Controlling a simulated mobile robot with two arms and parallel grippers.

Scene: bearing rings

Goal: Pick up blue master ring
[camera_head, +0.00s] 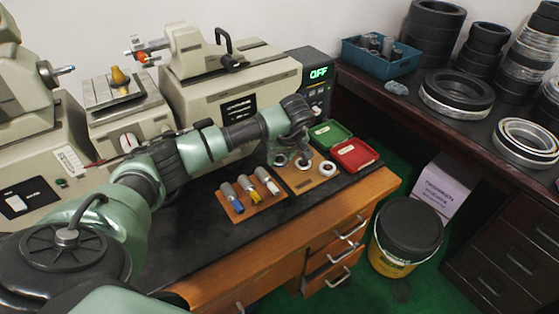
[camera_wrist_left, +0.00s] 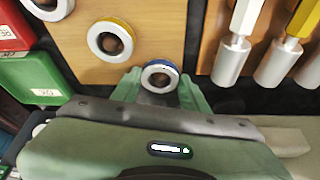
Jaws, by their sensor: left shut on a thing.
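The blue master ring (camera_wrist_left: 160,76) is a metal ring with a blue edge and a dark hole. In the left wrist view it sits between the two green fingers of my left gripper (camera_wrist_left: 158,84), which is shut on it. It overlaps the lower edge of the wooden board (camera_wrist_left: 150,14); I cannot tell whether it touches the board. In the head view my left gripper (camera_head: 303,152) points down over the same board (camera_head: 304,184). My right gripper is not in view.
A yellow-edged ring (camera_wrist_left: 110,40) and another ring (camera_wrist_left: 47,6) lie beside it. Several plug gauges (camera_head: 248,189) lie on a neighbouring board. Open green (camera_head: 329,134) and red (camera_head: 354,154) boxes stand to the right. Measuring machines (camera_head: 226,75) stand behind. The black bench top in front is clear.

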